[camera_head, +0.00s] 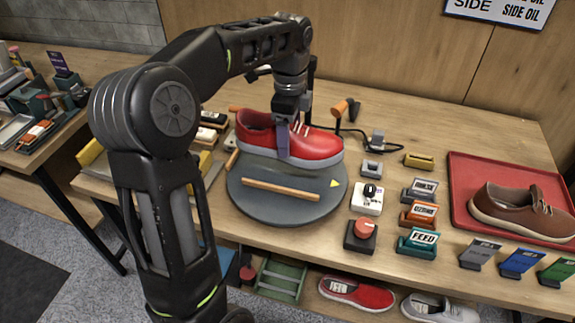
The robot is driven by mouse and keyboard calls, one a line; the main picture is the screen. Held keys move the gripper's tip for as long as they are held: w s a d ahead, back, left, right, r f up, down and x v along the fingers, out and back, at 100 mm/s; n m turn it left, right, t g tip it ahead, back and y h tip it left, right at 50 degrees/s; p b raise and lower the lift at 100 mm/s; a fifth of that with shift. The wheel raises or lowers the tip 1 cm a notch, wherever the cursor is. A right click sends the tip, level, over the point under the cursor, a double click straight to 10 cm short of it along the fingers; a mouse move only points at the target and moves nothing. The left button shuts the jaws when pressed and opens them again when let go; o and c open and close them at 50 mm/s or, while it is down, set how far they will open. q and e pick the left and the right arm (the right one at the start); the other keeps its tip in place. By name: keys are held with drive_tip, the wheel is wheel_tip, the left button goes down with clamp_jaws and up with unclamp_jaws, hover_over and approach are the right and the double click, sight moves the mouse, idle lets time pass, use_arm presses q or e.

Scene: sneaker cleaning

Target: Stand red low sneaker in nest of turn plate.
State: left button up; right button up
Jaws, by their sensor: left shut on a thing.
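The red low sneaker (318,146) is at the far part of the round grey turn plate (258,212), with its toe to the right and its sole about level. My left gripper (283,143) reaches down from above and is shut on the sneaker's near side at mid-length. I cannot tell whether the sole touches the plate. A wooden bar (282,190) lies across the plate in front of the sneaker, and a yellow triangle (334,183) marks its right side. The nest is not clearly visible. My right gripper is out of view.
A brown shoe (520,212) sits in a red tray (470,165) at the right. A white switch box (367,198), a red-knobbed box (361,235) and several label stands, including FEED (418,242), stand right of the plate. Another red shoe (357,293) is on the lower shelf.

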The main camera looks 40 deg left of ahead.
use_arm(q)
drive_tip(key=shift+f, duration=2.25)
drive_tip(key=shift+f+p, duration=0.35)
drive_tip(key=shift+f, duration=1.55)
drive_tip(key=o, duration=1.8)
drive_tip(key=shift+f, duration=0.15)
wheel_tip(320, 180, up, 12)
drive_tip(key=shift+r, duration=0.15)
